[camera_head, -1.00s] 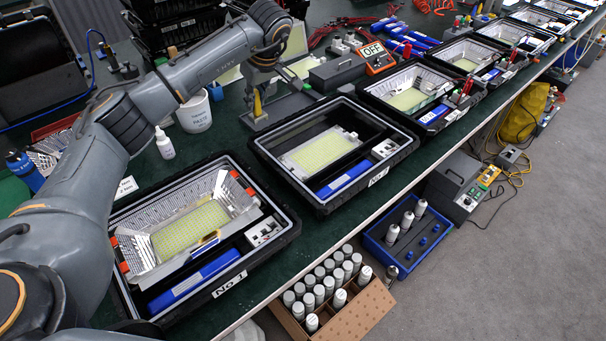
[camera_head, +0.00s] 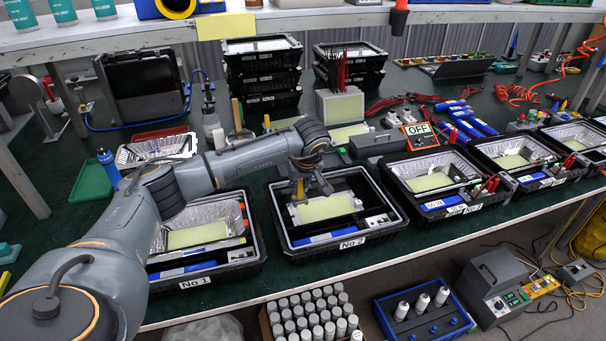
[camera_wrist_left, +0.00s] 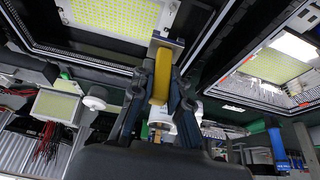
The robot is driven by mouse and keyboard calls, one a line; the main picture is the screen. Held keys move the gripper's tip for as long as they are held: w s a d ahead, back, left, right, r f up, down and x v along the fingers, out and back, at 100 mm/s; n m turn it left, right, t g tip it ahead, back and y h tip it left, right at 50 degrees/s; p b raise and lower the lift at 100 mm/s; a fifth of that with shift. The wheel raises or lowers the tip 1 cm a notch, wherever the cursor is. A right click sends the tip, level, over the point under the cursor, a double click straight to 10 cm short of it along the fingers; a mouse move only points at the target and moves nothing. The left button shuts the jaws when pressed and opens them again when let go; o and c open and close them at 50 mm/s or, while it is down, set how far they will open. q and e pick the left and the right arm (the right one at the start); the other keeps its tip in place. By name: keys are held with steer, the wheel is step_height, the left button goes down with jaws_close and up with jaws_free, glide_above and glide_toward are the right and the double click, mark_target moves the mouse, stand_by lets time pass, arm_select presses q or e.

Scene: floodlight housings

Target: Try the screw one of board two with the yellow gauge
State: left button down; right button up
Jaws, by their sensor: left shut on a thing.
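My left gripper (camera_head: 310,187) is over the back left part of the housing marked No 2 (camera_head: 399,222), coming in from the left. It is shut on the yellow gauge (camera_head: 300,189), which also shows upright between its fingers in the left wrist view (camera_wrist_left: 162,76). Board two (camera_head: 326,208) is a pale yellow LED panel inside that housing. In the left wrist view this panel (camera_wrist_left: 118,14) is at the top, beyond the gauge. A metal piece at the gauge's tip overlaps the housing there. I cannot make out screw one. My right gripper is not in view.
The housing marked No 1 (camera_head: 258,262) stands open to the left, with a reflector and panel. A grey box (camera_head: 374,144) and an OFF sign (camera_head: 420,135) are behind No 2. More open housings (camera_head: 433,209) follow to the right. The table's front edge is clear.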

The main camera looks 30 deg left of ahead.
mark_target(299, 203)
arm_select(q)
steer(key=shift+s, duration=0.15)
steer(key=shift+f, duration=0.1)
steer(key=shift+a+f, duration=0.15)
steer(key=shift+a, duration=0.2)
steer(key=shift+d, duration=0.15)
steer(key=shift+f+b, duration=0.6)
steer(key=shift+f, duration=0.05)
step_height(299, 203, down, 6)
steer(key=b, duration=0.4)
steer(key=shift+f+b, duration=0.5)
steer(key=shift+f, duration=0.2)
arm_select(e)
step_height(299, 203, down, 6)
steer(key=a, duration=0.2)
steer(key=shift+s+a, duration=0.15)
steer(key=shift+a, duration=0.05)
